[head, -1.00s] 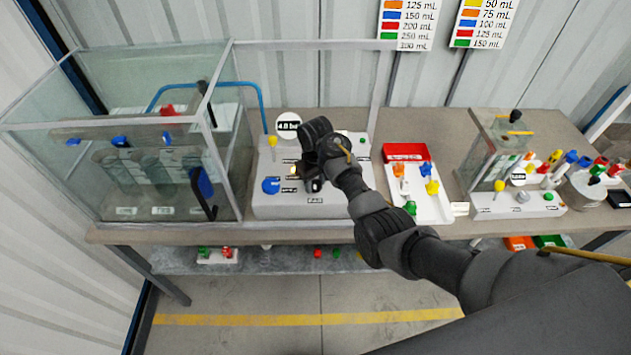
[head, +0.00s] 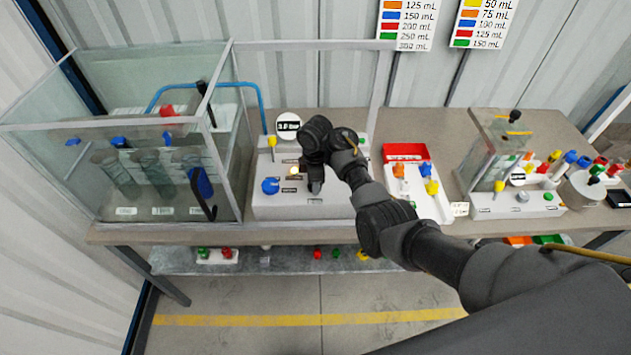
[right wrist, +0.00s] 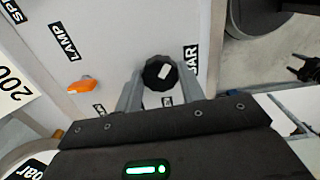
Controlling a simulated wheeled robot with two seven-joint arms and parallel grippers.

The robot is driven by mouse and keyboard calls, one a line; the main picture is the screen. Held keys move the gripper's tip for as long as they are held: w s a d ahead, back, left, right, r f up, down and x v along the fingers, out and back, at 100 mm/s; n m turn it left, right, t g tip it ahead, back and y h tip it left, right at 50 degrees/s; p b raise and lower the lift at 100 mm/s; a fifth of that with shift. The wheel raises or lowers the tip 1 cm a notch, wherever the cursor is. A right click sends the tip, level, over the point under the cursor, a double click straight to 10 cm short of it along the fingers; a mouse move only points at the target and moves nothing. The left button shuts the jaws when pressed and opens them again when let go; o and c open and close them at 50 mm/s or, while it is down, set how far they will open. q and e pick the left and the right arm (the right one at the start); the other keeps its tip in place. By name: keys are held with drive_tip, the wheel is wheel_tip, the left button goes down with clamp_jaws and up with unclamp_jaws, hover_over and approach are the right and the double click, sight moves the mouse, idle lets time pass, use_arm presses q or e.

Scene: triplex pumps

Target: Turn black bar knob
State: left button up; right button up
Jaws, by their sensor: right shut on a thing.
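The black bar knob (right wrist: 160,75) is round with a pale mark on its face and sits on the white panel of the control box (head: 275,208), by a label ending in "AR". My right gripper (right wrist: 159,92) is shut on it, one finger on each side. In the head view my right gripper (head: 316,186) points down at the box front and hides the knob. The round pressure display (head: 288,126) seems to read about 3 bar. A dark claw-like shape at the right wrist view's right edge may be my left gripper; its jaws are unclear.
A blue knob (head: 270,186) and a yellow-topped lever (head: 272,142) are left of my right gripper. A glass tank (head: 150,200) stands further left. A red and white tray (head: 430,203) lies right of the box.

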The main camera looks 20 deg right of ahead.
drive_tip(key=n, duration=0.6)
drive_tip(key=shift+w, duration=0.1)
drive_tip(key=n, duration=0.6)
drive_tip(key=shift+n, duration=0.3)
drive_tip(key=n, duration=0.2)
drive_tip(key=shift+n+b, duration=0.35)
drive_tip(key=shift+n, duration=0.05)
drive_tip(key=n+b, duration=0.1)
drive_tip(key=n, duration=0.3)
drive_tip(key=shift+n+b, duration=0.3)
drive_tip(key=n, duration=0.4)
drive_tip(key=shift+a+n, duration=0.1)
drive_tip(key=shift+n, duration=0.2)
drive_tip(key=o, duration=1)
